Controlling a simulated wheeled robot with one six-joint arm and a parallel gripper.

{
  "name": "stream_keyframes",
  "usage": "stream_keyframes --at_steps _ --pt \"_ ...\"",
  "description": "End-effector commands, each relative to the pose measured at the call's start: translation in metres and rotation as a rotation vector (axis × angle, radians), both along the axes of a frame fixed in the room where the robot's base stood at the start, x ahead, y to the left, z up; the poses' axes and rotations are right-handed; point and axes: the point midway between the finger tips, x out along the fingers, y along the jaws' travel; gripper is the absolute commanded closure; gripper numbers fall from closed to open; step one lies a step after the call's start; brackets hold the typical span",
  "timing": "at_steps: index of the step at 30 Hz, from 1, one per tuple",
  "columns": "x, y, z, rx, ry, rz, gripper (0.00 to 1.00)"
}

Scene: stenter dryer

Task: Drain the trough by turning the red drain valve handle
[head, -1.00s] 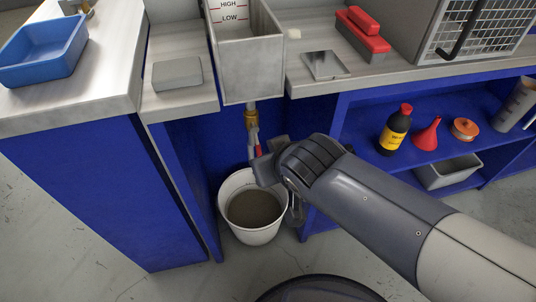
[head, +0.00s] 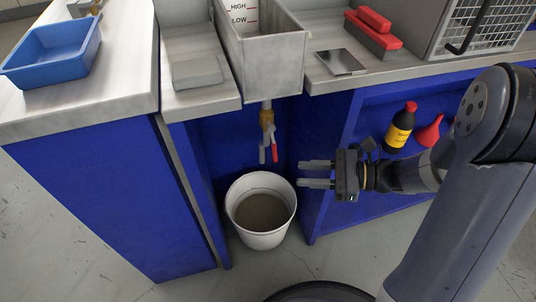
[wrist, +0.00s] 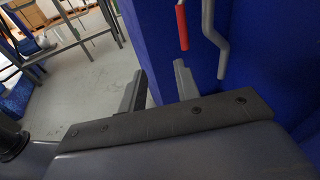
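The metal trough (head: 268,62) with HIGH and LOW marks is set in the counter. I see no clear water surface in it. Under it is a brass valve (head: 267,117). Its red handle (head: 274,153) hangs down beside a grey outlet pipe (head: 262,155). The red handle also shows in the wrist view (wrist: 182,27), beside the grey pipe (wrist: 208,22). A white bucket (head: 262,240) stands below with murky brown liquid in it. My gripper (head: 312,173) is open and empty, to the right of and below the handle, apart from it. Its fingers point left in the head view.
Blue cabinet walls (head: 110,200) flank the bay. On the right shelf are a black bottle (head: 400,127) and a red funnel (head: 429,132). A blue tray (head: 50,55), a grey block (head: 196,72) and a red-topped block (head: 373,35) sit on the counter.

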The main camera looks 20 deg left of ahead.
Motion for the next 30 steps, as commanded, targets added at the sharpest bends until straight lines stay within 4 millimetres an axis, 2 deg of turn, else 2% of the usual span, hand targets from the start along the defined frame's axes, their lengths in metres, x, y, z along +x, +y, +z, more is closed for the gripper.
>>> stream_keyframes --at_steps 3,8,14,24,30 --pt "0.020 -0.016 0.007 0.105 0.041 -0.103 0.69" --pt "0.029 -0.020 0.011 0.151 0.054 -0.144 0.69" --pt "0.028 0.004 0.010 0.150 0.051 -0.138 0.69" --pt "0.030 0.061 0.010 0.149 0.051 -0.138 0.69" --pt "0.031 0.080 0.011 0.147 0.052 -0.140 0.69"
